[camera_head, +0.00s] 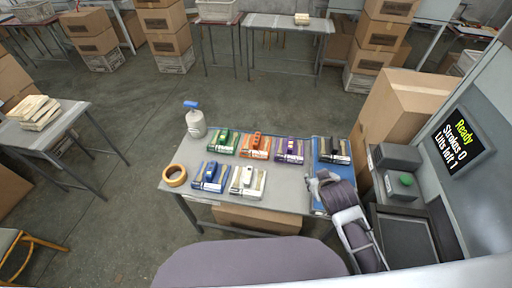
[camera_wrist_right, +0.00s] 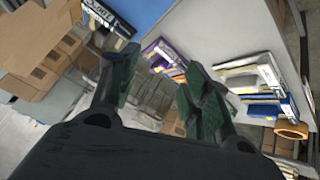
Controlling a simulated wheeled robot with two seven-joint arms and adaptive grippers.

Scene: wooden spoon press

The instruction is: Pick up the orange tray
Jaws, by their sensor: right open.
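The orange tray (camera_head: 256,146) is in the back row on the work table in the head view, between the green tray (camera_head: 223,143) and the purple tray (camera_head: 290,150). It holds pale items. My right gripper (camera_head: 318,180) is open at the table's right side, over the blue mat, to the right of the orange tray and nearer me. It is apart from that tray. My left gripper is not in view.
A black tray (camera_head: 335,148) sits on the blue mat (camera_head: 321,168). A blue tray (camera_head: 210,176) and white tray (camera_head: 248,181) are in front, with a tape roll (camera_head: 174,175) and white bottle (camera_head: 195,122) at left. A press with a green button (camera_head: 406,179) stands at right.

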